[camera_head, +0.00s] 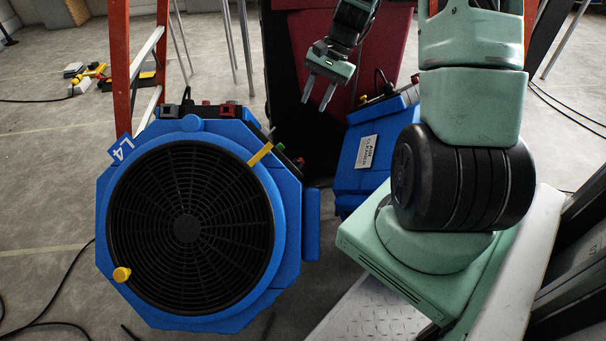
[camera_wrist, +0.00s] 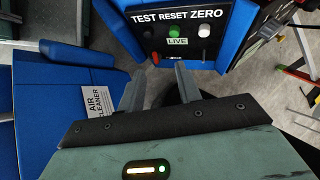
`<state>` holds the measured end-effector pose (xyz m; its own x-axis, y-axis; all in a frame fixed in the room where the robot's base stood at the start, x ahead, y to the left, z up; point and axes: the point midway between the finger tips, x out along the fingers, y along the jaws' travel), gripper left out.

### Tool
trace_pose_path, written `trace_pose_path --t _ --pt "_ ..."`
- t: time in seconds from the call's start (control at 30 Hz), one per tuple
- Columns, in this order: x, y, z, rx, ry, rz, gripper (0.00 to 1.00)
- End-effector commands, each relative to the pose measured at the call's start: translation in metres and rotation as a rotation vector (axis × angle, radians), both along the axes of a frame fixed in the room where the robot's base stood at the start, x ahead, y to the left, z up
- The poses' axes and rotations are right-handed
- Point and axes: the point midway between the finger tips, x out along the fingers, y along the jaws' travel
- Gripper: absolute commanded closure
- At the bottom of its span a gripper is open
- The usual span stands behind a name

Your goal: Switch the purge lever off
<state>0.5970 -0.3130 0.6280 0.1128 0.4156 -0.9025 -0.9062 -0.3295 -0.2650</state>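My gripper (camera_head: 318,91) is open and empty, hanging in the air above and behind the blue fan unit (camera_head: 108,205). In the wrist view my gripper (camera_wrist: 160,88) shows two separated fingers pointing toward a dark control panel (camera_wrist: 222,42) marked TEST RESET ZERO. No label reading purge is legible, so I cannot tell which part is the purge lever.
A blue air cleaner (camera_head: 349,181) stands right of the fan unit; it also shows in the wrist view (camera_wrist: 55,91). An orange ladder (camera_head: 119,65) stands at left. Tools (camera_head: 92,72) lie on the floor, and cables cross it. Floor at far left is mostly clear.

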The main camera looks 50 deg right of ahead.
Motion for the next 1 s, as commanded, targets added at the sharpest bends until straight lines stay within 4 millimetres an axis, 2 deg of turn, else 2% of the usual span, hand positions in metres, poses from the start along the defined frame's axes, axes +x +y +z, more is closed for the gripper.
trace_pose_path --t 0.03,0.13,0.27,0.47,1.0 --pt "-0.004 -0.016 -0.021 0.012 0.004 -0.051 0.66" --pt "-0.01 -0.035 -0.032 0.027 0.008 -0.113 0.66" --pt "-0.012 -0.042 -0.039 0.033 0.011 -0.138 0.66" --pt "-0.008 -0.031 -0.063 0.033 0.012 -0.137 0.66" --pt "0.01 0.017 -0.162 0.033 0.012 -0.135 0.66"
